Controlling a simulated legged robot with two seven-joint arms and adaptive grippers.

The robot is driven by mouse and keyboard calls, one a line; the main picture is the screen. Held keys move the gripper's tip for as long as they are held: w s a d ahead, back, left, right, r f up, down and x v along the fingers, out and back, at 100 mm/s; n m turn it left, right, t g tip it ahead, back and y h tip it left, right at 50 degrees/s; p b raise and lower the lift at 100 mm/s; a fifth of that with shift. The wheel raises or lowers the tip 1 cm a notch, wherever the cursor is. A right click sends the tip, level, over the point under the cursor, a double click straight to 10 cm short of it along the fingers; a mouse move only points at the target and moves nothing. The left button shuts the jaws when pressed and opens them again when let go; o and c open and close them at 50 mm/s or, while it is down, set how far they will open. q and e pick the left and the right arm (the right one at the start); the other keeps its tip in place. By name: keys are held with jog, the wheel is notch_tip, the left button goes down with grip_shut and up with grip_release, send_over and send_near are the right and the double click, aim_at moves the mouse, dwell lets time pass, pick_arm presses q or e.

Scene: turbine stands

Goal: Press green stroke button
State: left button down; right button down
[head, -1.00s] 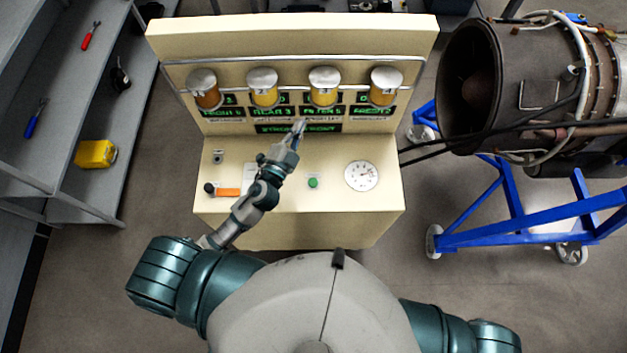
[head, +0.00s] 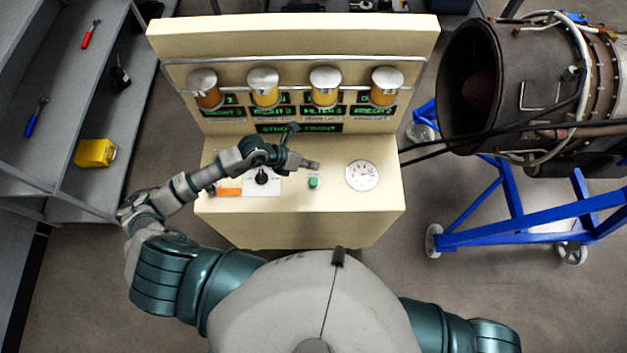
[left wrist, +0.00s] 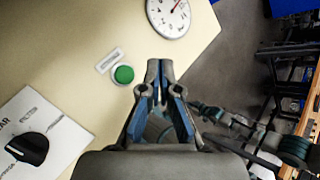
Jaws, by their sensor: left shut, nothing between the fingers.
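The green button (head: 313,183) sits on the sloped cream panel of the console (head: 345,235), left of the round gauge. It also shows in the left wrist view (left wrist: 124,74), below a small white label. My left gripper (head: 314,165) is shut and empty, over the panel just behind the green button in the head view. In the left wrist view its closed fingertips (left wrist: 160,66) lie a little right of the button, apart from it in the picture. The height of the tips over the panel is hard to tell.
The round gauge (head: 362,175) is right of the button. A black rotary knob (head: 262,177) is to its left. Several amber cylinders with grey caps line the console's upright back. A turbine (head: 530,85) on a blue stand is at the right, shelves (head: 75,190) at the left.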

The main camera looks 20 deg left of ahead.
aim_at(312, 182)
pick_arm(q)
notch_tip(312, 182, down, 8)
jog(key=b, duration=0.6)
jog(key=shift+f, duration=0.1)
jog(key=shift+f+b, duration=0.3)
jog(key=shift+b, duration=0.15)
jog(key=shift+f, duration=0.1)
dwell(1.0)
jog(key=shift+d+f, duration=0.1)
jog(key=shift+f, duration=0.15)
jog(key=shift+f+b, duration=0.35)
jog(key=shift+f, duration=0.1)
dwell(0.6)
dwell(0.3)
jog(key=shift+s+r+p, duration=0.1)
jog(key=shift+r+p, duration=0.7)
jog(key=shift+r, duration=0.1)
